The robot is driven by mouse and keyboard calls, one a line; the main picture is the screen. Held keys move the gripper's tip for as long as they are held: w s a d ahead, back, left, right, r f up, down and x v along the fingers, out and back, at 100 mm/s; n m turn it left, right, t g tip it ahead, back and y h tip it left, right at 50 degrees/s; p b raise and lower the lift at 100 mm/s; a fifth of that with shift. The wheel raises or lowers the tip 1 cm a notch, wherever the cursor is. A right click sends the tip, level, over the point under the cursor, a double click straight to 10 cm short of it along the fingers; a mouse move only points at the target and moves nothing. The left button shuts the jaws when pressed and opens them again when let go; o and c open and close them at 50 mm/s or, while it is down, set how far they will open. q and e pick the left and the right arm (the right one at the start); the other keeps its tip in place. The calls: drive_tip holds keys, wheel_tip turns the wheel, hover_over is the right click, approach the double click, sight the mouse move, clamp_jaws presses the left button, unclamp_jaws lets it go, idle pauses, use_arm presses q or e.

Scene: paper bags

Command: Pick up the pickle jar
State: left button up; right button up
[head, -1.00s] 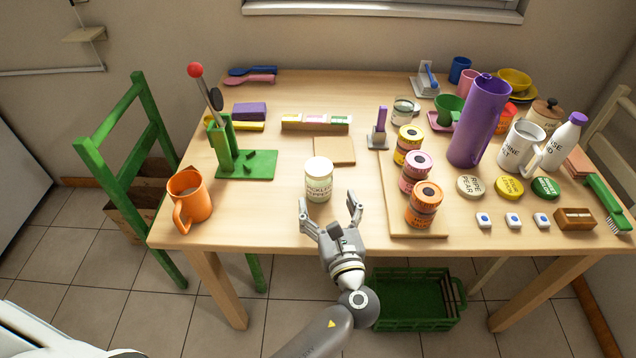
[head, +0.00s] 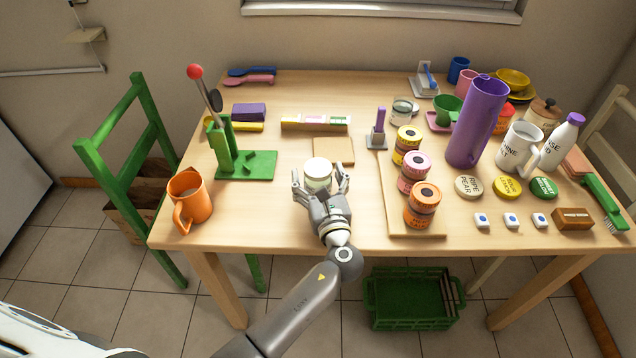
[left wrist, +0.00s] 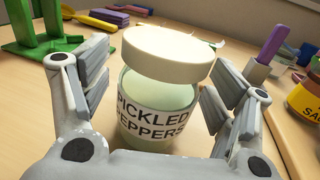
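The pickle jar (head: 318,176) has a white lid and stands upright on the table near its front middle. In the left wrist view the jar (left wrist: 160,100) shows a label reading "PICKLED PEPPERS". My left gripper (head: 320,186) is open, with one finger on each side of the jar. In the left wrist view the fingers of the left gripper (left wrist: 155,95) flank the jar, with a gap showing on both sides. The gripper hides the jar's lower front in the head view. My right gripper is not in view.
An orange mug (head: 190,199) stands at the front left. A green stand (head: 245,165) is left of the jar. A board (head: 392,205) with several small labelled jars is to the right. A flat tan square (head: 334,149) lies just behind the jar.

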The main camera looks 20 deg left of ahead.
use_arm(q)
drive_tip(key=c, duration=1.2)
drive_tip(key=shift+o, duration=0.2)
drive_tip(key=shift+r, duration=0.1)
